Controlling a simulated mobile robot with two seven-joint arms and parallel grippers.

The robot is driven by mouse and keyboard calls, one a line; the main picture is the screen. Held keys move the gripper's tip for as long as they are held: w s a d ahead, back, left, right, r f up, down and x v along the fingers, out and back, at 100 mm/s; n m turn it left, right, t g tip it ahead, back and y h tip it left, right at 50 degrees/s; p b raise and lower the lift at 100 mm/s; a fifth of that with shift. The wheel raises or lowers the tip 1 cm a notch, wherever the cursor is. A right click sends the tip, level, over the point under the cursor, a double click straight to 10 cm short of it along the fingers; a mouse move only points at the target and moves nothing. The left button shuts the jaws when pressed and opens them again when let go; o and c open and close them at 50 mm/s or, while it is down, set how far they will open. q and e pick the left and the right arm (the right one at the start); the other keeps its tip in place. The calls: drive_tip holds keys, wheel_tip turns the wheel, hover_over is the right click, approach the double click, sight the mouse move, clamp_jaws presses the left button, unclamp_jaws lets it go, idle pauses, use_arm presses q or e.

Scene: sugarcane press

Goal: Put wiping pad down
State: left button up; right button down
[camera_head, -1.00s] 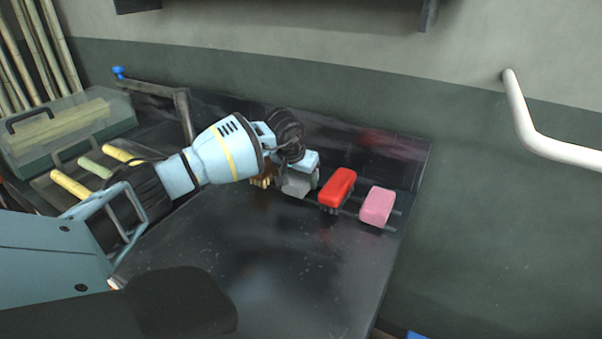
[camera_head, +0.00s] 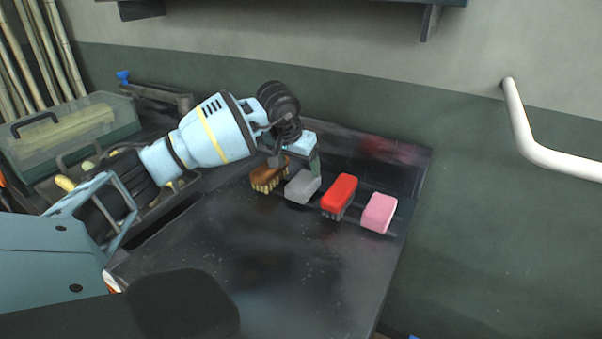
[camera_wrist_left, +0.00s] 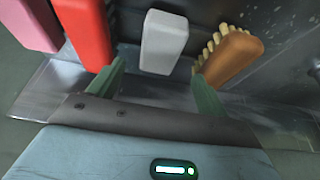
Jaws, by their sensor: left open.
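The wiping pad, which I take to be the grey block (camera_head: 303,187), lies on the dark metal table between a brown brush (camera_head: 269,175) and a red brush (camera_head: 339,194). It looks pale grey in the left wrist view (camera_wrist_left: 164,42). My left gripper (camera_head: 296,165) is just behind and above the pad, open and empty. In the left wrist view, its two green fingers (camera_wrist_left: 158,76) are spread, with the pad ahead of their tips and apart from them. My right gripper does not show.
A pink sponge (camera_head: 379,212) sits right of the red brush, near the table's right edge. The front of the table (camera_head: 275,250) is bare. A clear-lidded box (camera_head: 75,130) stands at the left, and a white rail (camera_head: 530,140) is on the wall.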

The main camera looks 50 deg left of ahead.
use_arm(q)
drive_tip(key=v, duration=0.4)
drive_tip(key=shift+s+r, duration=0.15)
drive_tip(key=shift+r, duration=0.15)
